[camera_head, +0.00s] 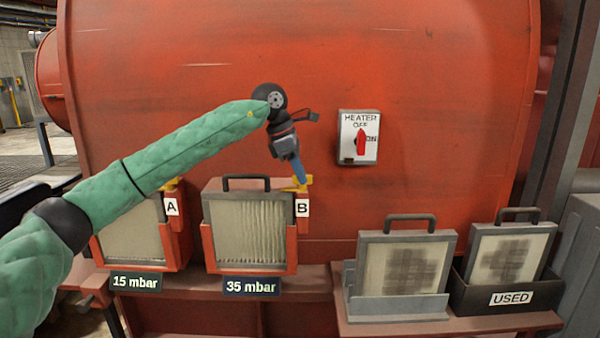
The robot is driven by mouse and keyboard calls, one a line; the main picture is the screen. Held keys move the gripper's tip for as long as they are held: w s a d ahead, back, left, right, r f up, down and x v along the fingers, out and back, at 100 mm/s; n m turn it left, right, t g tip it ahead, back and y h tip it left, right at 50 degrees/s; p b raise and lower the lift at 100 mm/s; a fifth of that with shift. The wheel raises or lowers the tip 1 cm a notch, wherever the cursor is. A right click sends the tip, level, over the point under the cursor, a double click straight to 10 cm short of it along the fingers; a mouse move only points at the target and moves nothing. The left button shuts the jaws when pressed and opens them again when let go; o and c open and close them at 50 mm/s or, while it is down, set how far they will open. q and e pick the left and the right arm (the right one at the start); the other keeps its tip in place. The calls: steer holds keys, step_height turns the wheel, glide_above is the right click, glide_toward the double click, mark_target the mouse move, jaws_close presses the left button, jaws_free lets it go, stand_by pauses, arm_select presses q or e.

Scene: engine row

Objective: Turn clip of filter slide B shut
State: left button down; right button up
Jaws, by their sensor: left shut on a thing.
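Filter slide B (206,248) is a red holder on the front of the red machine, with a white B label at its upper right. A clean pleated filter (249,231) with a grey frame and dark handle sits in it. The yellow clip (306,181) of slide B is at its top right corner, partly hidden by my gripper. My left gripper (299,181) reaches down from above, its blue fingers shut on the yellow clip. The clip's exact angle is hard to tell behind the fingers. My right gripper is not in view.
Filter slide A (184,233) stands to the left, partly behind my left arm, with its own yellow clip. Displays read 15 mbar (136,282) and 35 mbar (251,287). A heater switch (358,137) is on the wall. Right: a soiled filter (401,267) in a grey stand and a USED bin (470,297).

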mark_target(288, 188)
arm_select(q)
steer(key=c, duration=1.5)
jaws_free()
steer(key=shift+c, duration=0.2)
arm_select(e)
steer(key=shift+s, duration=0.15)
arm_select(q)
steer(key=shift+r, duration=0.1)
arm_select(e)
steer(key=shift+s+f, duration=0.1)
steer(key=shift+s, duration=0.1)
arm_select(q)
steer(key=v, duration=0.7)
steer(key=shift+a+r, duration=0.25)
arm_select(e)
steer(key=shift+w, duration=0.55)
arm_select(q)
steer(key=shift+w, duration=0.1)
